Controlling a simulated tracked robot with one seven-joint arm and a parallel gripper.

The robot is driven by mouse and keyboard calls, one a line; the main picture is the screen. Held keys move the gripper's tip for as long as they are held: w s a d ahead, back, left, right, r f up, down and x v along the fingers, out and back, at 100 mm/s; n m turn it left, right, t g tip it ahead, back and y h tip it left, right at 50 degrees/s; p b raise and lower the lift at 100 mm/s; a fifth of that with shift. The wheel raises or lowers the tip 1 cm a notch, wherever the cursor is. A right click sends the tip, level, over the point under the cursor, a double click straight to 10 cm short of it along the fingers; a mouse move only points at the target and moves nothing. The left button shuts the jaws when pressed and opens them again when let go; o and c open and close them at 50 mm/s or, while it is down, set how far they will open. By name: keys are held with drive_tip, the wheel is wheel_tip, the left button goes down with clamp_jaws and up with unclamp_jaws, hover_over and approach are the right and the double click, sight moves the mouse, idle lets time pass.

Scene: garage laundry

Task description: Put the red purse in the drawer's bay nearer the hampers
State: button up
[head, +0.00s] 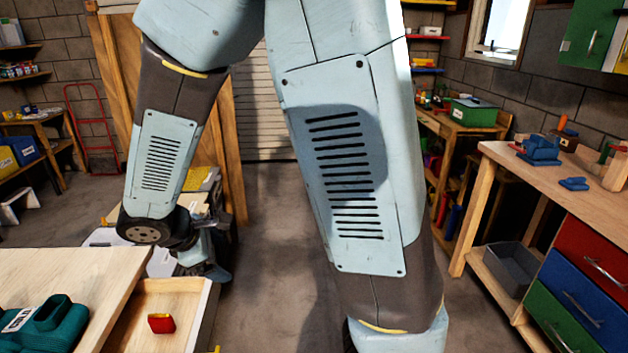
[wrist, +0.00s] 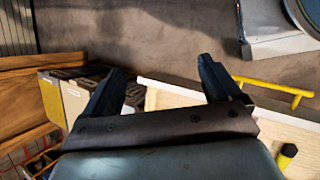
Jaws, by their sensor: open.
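The small red purse (head: 160,323) with a yellowish top lies in the open light-wood drawer (head: 176,290) at the lower left of the head view. I cannot make out a divider or which bay holds the purse. My gripper (head: 210,262) is beyond the drawer's far edge, apart from the purse. In the wrist view my gripper (wrist: 160,72) has its two fingers spread, with nothing between them. The drawer's pale edge (wrist: 150,80) shows behind the fingers there; the purse is not in that view. Labelled bins (wrist: 85,95), possibly the hampers, stand at the left.
A teal container marked COLD (head: 40,322) stands on the wooden top (head: 75,270) beside the drawer. A yellow bar handle (wrist: 275,87) shows in the wrist view. A workbench with coloured drawers (head: 580,305) is at the right. The middle floor is clear; my arm hides part of it.

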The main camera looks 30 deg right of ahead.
drive_tip(key=s+d+r+m+y, duration=0.4)
drive_tip(key=d+r+m, duration=0.5)
drive_tip(key=d+r, duration=0.25)
drive_tip(key=s+d+r+m+t+y, duration=0.1)
drive_tip(key=s+d+r+m+t, duration=0.1)
drive_tip(key=s+d+r+m, duration=0.3)
drive_tip(key=s+r+m, duration=0.2)
drive_tip(key=s+r, duration=0.1)
drive_tip(key=s, duration=0.1)
drive_tip(key=shift+s+d+r, duration=0.15)
drive_tip(key=shift+r, duration=0.2)
drive_tip(key=shift+s, duration=0.1)
drive_tip(key=shift+c, duration=0.4)
